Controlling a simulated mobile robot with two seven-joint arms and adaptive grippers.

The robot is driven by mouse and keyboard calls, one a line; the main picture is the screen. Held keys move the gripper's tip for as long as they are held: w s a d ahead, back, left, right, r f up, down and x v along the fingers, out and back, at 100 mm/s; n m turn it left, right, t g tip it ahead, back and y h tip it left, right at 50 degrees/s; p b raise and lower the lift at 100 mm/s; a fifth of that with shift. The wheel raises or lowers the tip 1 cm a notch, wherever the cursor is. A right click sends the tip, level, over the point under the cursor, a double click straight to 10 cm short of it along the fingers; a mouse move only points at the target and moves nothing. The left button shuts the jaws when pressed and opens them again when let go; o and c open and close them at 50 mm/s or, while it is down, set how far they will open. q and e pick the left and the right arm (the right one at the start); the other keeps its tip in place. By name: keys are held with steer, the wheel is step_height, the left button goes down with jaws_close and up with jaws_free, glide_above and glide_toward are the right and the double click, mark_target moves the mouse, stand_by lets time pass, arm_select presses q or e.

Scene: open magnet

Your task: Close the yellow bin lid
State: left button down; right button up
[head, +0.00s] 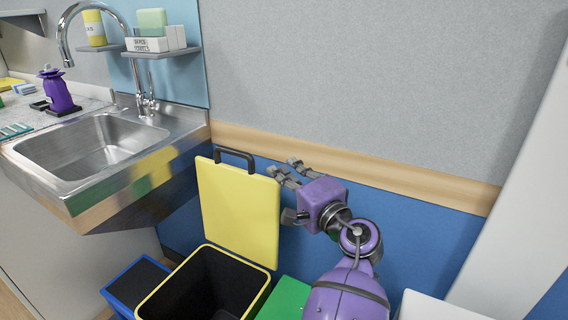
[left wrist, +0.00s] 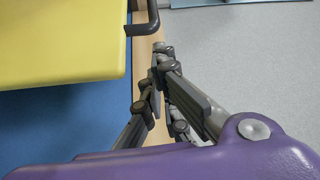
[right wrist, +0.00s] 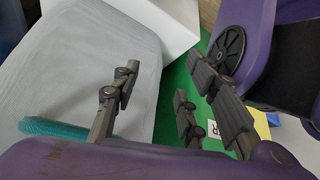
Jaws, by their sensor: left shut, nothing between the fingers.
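The yellow lid (head: 237,212) stands open and upright behind the yellow-rimmed bin (head: 172,276), with a dark handle (head: 235,155) on its top edge. The bin's inside is dark. My left gripper (head: 285,173) is shut and empty just right of the lid's upper right edge. In the left wrist view, its closed fingers (left wrist: 160,60) lie right of the lid (left wrist: 60,45) and below the handle (left wrist: 146,22), apart from both. My right gripper (right wrist: 165,90) is open and empty in the right wrist view; it is not visible in the head view.
A blue bin (head: 135,284) stands left of the yellow one, and a green lid (head: 285,298) lies to its right. A metal sink (head: 95,145) juts out at the left. The wall (head: 400,90) is close behind the lid. A white surface (head: 435,307) is at the lower right.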

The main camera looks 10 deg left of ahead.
arm_select(q)
steer(key=x, duration=0.8)
steer(key=shift+w+f, duration=0.25)
steer(key=shift+w, duration=0.15)
arm_select(e)
steer(key=shift+w, duration=0.6)
arm_select(q)
steer(key=shift+a, duration=0.1)
arm_select(e)
steer(key=shift+s+f, duration=0.1)
steer(key=shift+s, duration=0.05)
